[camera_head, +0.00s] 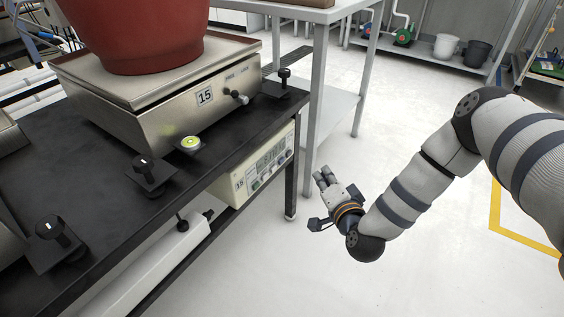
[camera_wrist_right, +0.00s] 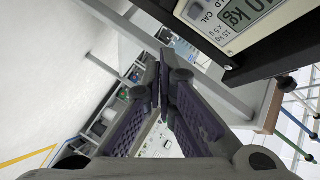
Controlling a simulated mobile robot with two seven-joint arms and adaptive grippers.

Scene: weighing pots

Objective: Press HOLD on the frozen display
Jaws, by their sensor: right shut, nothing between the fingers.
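The display unit (camera_head: 262,165) labelled 15 hangs under the front edge of the black bench, with a grey screen and a row of small buttons. My left gripper is not in view.
A steel scale (camera_head: 185,112) labelled 15 carries a red pot (camera_head: 135,30) on the black bench (camera_head: 55,180). Knobs on small plates (camera_head: 150,172) stand along the bench edge. A grey table (camera_head: 335,100) is behind. The floor (camera_head: 340,275) around my right gripper is clear.

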